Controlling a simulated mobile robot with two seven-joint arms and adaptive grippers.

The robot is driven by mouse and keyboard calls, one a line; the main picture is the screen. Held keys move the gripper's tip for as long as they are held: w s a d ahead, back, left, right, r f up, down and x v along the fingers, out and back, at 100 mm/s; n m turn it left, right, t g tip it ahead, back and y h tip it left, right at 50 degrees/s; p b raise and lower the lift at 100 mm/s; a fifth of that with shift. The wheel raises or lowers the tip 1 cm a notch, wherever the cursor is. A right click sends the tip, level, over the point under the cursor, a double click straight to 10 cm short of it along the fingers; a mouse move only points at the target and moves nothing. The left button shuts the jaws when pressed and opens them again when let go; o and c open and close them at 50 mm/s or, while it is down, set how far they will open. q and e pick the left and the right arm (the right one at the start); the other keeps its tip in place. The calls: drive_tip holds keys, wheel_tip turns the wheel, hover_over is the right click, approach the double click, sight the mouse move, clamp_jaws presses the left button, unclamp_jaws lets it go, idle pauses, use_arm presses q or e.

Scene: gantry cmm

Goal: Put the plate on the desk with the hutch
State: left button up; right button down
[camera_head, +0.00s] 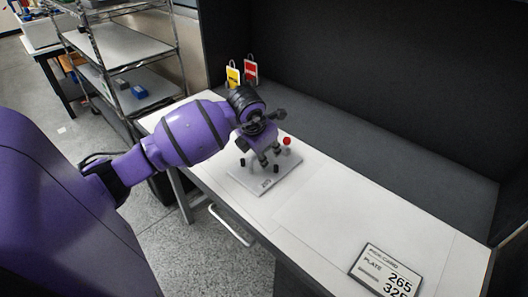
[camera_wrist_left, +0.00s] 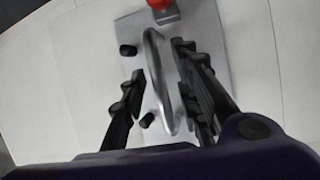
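The plate (camera_head: 265,181) is a light grey slab with a curved metal handle, black knobs and a red ball on a small block. It lies on the white desk top (camera_head: 330,215) and also shows in the left wrist view (camera_wrist_left: 215,50). My left gripper (camera_head: 262,155) is above the plate, pointing down. In the left wrist view my left gripper (camera_wrist_left: 160,78) is open, with its fingers on either side of the handle (camera_wrist_left: 159,95) and gaps between. The wrist hides part of the plate. My right gripper is not in view.
Tall dark panels (camera_head: 390,75) close the desk's back and side. A card (camera_head: 385,272) reading "PLATE" lies at the front right. Yellow (camera_head: 233,76) and red (camera_head: 251,70) tags stand at the back left. A wire shelf rack (camera_head: 120,50) stands at left. The middle desk top is clear.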

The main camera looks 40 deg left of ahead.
use_arm(q)
drive_tip(key=shift+r, duration=0.15)
drive_tip(key=v, duration=1.2)
